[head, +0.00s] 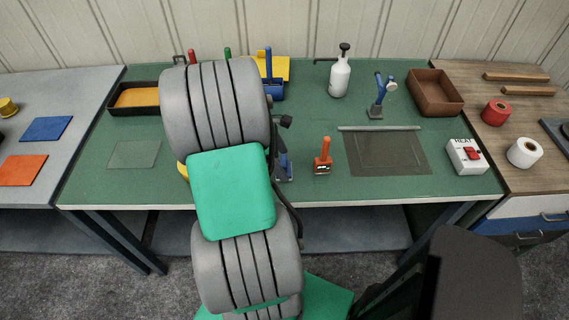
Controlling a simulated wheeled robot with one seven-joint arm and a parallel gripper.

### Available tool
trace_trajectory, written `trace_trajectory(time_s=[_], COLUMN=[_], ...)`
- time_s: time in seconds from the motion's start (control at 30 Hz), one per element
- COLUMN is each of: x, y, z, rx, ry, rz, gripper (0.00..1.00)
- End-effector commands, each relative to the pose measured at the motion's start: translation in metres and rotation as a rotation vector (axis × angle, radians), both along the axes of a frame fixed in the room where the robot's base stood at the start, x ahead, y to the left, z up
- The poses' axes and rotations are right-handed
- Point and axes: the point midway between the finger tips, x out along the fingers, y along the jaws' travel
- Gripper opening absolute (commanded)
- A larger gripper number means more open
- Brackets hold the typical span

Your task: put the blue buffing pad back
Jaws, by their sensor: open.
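A blue block with an upright blue handle (268,66) stands at the back of the green bench, beside a yellow piece; I take it for the blue buffing pad, but my arm covers part of that area. Another dark and blue item (283,165) shows beside my arm near the bench's middle, partly hidden, so I cannot tell what it is. A flat blue square (46,128) lies on the grey table at the left, above an orange square (22,170). My gripper does not show; my grey and green arm hides the space around it.
The green bench also holds an orange-handled tool (323,157), a white bottle (339,76), a blue-handled tool (378,100), a brown bin (435,92), a black tray (125,110) and a white heat box (466,156).

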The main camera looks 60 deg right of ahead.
Motion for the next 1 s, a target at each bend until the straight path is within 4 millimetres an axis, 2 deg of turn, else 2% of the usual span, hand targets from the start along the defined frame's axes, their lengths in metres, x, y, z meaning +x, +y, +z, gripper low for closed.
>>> trace_trajectory(time_s=[0.1, 0.3, 0.4, 0.57, 0.67, 0.77, 0.83, 0.87, 0.9, 1.0], x=[0.013, 0.028, 0.032, 0.037, 0.062, 0.109, 0.141, 0.151, 0.160, 0.167], y=[0.005, 0.013, 0.016, 0.020, 0.039, 0.091, 0.148, 0.174, 0.210, 0.291], z=[0.031, 0.075, 0.086, 0.092, 0.100, 0.116, 0.126, 0.130, 0.134, 0.140], rx=[-0.004, -0.002, 0.000, -0.005, -0.047, -0.103, -0.108, -0.099, -0.072, 0.026], ry=[-0.003, -0.002, -0.001, -0.008, -0.072, -0.227, -0.368, -0.430, -0.504, -0.637], rz=[0.002, 0.001, 0.000, 0.000, -0.013, -0.056, -0.109, -0.137, -0.178, -0.282], gripper=[0.85, 0.85, 0.85, 0.85, 0.85, 0.85, 0.85, 0.85, 0.85, 0.85])
